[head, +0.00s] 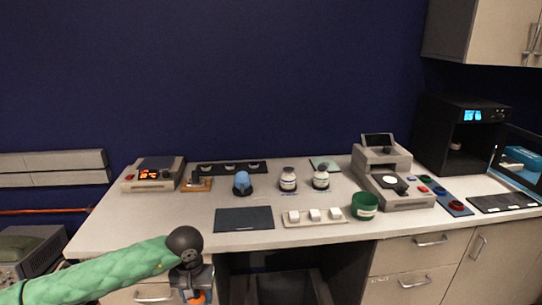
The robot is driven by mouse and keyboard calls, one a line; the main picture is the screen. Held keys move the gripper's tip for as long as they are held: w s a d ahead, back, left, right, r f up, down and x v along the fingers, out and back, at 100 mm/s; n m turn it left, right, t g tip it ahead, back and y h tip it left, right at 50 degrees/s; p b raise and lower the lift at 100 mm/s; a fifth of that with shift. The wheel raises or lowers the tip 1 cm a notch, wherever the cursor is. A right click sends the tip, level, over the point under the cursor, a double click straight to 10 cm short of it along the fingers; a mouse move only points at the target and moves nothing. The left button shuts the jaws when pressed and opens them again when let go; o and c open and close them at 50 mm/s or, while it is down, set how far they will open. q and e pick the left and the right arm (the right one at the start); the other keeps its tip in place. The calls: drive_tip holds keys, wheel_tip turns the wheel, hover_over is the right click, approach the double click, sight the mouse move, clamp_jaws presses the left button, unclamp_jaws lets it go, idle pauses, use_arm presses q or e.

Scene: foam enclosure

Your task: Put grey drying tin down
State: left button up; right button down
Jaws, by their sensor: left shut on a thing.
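My left gripper (194,294) is low at the bottom edge of the head view, in front of the bench's front edge. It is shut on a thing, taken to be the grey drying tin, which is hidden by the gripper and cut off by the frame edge. Only an orange patch shows at the fingers. I cannot make out a separate grey drying tin on the bench. My right gripper is not in view.
The light bench (180,229) carries a dark mat (244,219), a tray with white blocks (315,223), a green cup (364,206), two jars, a blue-topped item (242,182) and a grey machine (384,165). A black oven (462,125) stands open at right. The bench's front left is clear.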

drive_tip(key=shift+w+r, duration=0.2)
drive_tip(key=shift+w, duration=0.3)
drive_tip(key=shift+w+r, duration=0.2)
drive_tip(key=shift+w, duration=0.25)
